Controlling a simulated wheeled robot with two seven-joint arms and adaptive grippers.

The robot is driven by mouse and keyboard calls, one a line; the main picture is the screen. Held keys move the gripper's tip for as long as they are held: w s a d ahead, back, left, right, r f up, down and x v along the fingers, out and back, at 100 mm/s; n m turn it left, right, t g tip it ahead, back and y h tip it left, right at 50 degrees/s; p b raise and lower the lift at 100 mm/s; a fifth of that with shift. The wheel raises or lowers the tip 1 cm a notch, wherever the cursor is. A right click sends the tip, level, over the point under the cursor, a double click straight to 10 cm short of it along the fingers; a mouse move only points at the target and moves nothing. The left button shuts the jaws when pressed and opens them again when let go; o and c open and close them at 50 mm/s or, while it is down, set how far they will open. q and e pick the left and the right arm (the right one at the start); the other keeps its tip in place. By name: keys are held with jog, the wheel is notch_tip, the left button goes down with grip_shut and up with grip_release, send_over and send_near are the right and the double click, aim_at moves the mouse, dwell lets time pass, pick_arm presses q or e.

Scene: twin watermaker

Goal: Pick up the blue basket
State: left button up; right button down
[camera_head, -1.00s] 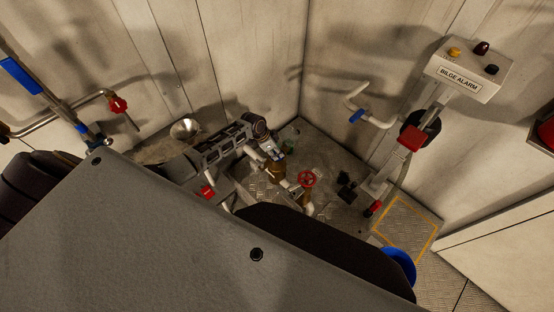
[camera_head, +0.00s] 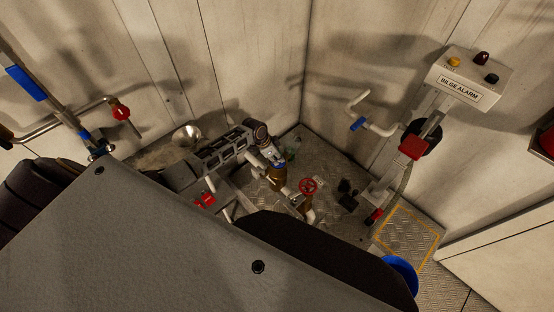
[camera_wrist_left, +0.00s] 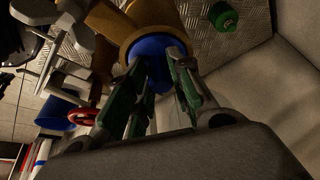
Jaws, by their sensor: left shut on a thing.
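The blue basket (camera_wrist_left: 152,50) shows in the left wrist view as a round blue piece at the mouth of a brown-yellow cylindrical housing (camera_wrist_left: 108,20). My left gripper (camera_wrist_left: 159,66) has its green-padded fingers on either side of the blue piece and is shut on it. The basket's lower part is hidden in the housing. In the head view my left gripper (camera_head: 272,158) reaches down to the brown housing (camera_head: 275,179), with a little blue showing between them. My right gripper is not in view.
A red handwheel (camera_head: 308,186) stands close beside the housing. A blue bucket (camera_head: 403,272) is at the lower right. A bilge alarm box (camera_head: 466,78) on a post and a pipe with a blue handle (camera_head: 358,125) are to the right. Walls close the corner behind.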

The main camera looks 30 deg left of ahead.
pick_arm(q)
notch_tip(320, 180, up, 8)
jog(key=shift+f+p, duration=0.1)
jog(key=shift+p, duration=0.3)
jog(key=shift+r, duration=0.8)
jog(key=o, duration=0.3)
jog(key=c, duration=0.3)
jog(key=shift+r, duration=0.1)
